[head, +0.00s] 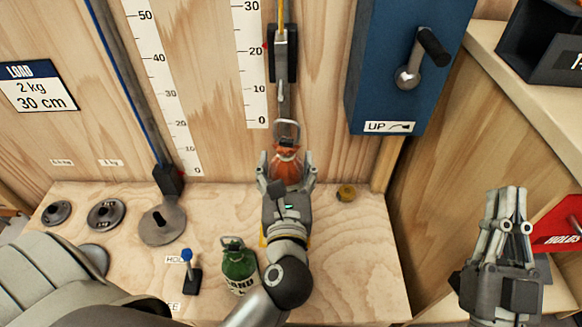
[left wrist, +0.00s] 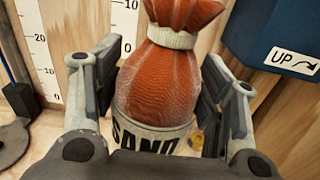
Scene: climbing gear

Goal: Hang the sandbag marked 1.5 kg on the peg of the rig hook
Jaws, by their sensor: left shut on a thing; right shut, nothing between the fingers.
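My left gripper (head: 287,172) is shut on an orange sandbag (head: 286,163), upright above the wooden bench. The bag's metal loop (head: 287,130) points up. The left wrist view shows the orange bag (left wrist: 170,85) between both fingers, with a pale tie and a white band reading "SAND"; no weight mark is legible. The rig hook (head: 284,55) hangs on a yellow strap against the back panel, just above the loop. The loop and the hook's lower end look apart; depth between them is hard to judge. My right gripper (head: 511,200) is shut and empty at the right.
A green sandbag (head: 238,264) and a blue-topped stand (head: 190,270) are on the bench (head: 353,250). Several grey discs (head: 105,214) lie left. A brass piece (head: 346,192) lies right of my left gripper. A blue crank box (head: 392,60) juts out at upper right.

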